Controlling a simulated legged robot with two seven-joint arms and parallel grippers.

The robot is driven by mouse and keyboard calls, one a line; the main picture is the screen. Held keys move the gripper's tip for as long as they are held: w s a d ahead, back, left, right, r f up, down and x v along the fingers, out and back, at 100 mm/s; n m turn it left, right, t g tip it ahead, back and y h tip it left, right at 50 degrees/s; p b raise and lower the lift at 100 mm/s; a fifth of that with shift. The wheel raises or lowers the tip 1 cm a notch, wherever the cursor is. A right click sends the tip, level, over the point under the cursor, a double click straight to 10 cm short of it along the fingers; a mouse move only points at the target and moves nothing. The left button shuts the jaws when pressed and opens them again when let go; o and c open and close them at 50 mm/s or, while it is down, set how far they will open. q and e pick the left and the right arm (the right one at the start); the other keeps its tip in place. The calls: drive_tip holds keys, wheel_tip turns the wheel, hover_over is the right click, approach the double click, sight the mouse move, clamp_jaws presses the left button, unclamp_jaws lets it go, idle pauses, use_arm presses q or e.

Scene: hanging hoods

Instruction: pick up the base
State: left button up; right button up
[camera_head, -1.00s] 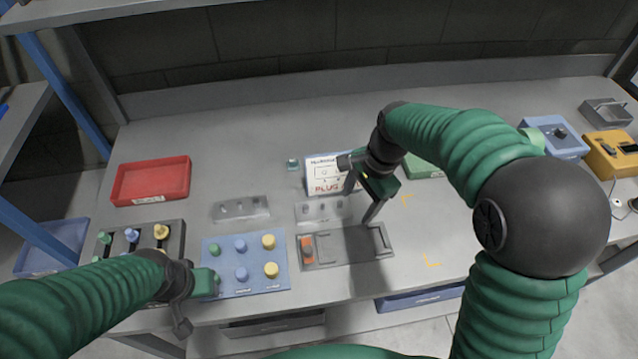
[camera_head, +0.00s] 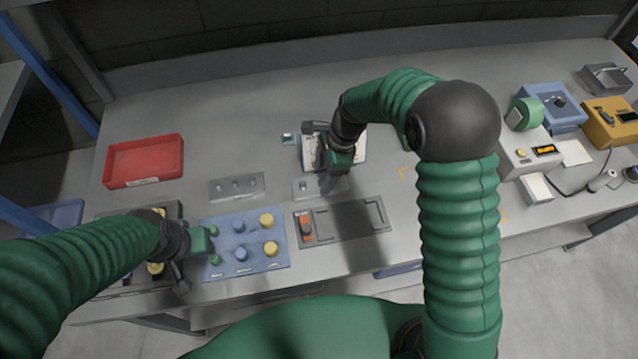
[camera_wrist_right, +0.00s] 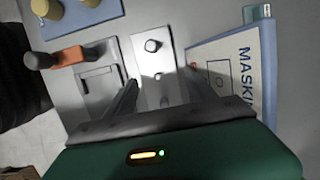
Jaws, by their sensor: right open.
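A pale grey metal plate with small dark studs (camera_head: 308,189), possibly the base, lies near the middle of the bench. It also shows in the right wrist view (camera_wrist_right: 148,64), between the two fingers of my right gripper. My right gripper (camera_head: 332,178) is open and points down over the plate's right end, which it partly hides. I cannot tell whether the fingers touch the plate. In the right wrist view the gripper (camera_wrist_right: 163,85) holds nothing that I can see. My left gripper (camera_head: 208,240) is beside the blue knob panel; its jaws are unclear.
A grey fixture with an orange switch (camera_head: 378,212) lies in front of the plate. A white labelled box (camera_head: 358,145) is just behind. The blue panel (camera_head: 220,266), a similar plate (camera_head: 237,187) and a red tray (camera_head: 145,160) are left. Several devices stand right.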

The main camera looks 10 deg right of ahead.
sight(320, 184)
drive_tip(key=shift+x, duration=1.25)
drive_tip(key=shift+s, duration=0.1)
clamp_jaws()
